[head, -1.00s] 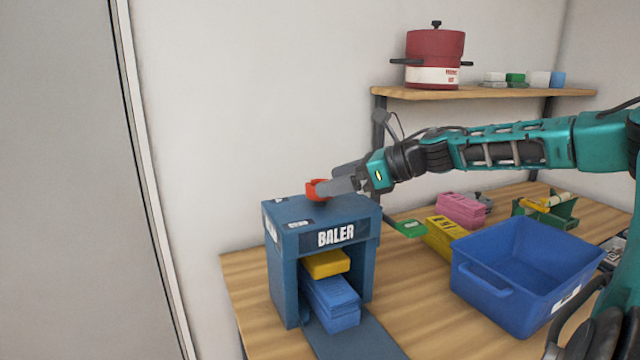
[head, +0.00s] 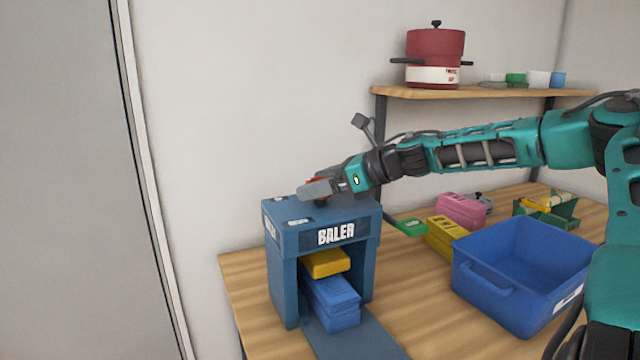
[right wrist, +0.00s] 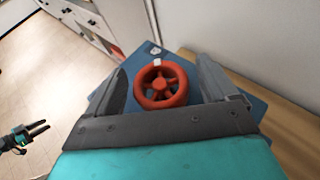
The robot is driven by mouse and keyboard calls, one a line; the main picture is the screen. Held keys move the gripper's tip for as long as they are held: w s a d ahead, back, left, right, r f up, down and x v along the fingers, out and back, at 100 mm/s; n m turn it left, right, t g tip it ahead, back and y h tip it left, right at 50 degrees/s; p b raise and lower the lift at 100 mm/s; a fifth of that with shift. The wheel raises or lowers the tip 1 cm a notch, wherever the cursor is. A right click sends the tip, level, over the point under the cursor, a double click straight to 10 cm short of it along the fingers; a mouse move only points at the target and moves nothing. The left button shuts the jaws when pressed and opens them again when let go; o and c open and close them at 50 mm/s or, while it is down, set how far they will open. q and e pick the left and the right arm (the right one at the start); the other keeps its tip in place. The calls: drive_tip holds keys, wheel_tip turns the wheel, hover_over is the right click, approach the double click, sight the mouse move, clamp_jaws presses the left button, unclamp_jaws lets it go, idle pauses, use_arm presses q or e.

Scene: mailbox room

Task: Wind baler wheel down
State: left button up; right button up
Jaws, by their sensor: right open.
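The blue baler (head: 285,240) stands on the wooden table, with a yellow plate (head: 326,263) above a stack of blue bundles (head: 333,300) in its front opening. The red wheel (right wrist: 161,85) is on the baler's top; in the head view it is mostly hidden behind my right gripper (head: 312,190). My right gripper (right wrist: 162,84) is open, with one finger on each side of the wheel and gaps visible between fingers and rim. My left gripper (right wrist: 27,134) shows small at the left edge of the right wrist view, its fingers apart.
A blue bin (head: 485,285) stands right of the baler. Yellow (head: 445,238) and pink (head: 462,209) bundles and a green holder (head: 560,218) lie behind it. A shelf (head: 490,93) above holds a red pot (head: 435,55). The wall is close behind the baler.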

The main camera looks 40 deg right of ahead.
drive_tip(key=shift+c, duration=0.3)
drive_tip(key=c, duration=0.9)
drive_tip(key=shift+h, duration=0.3)
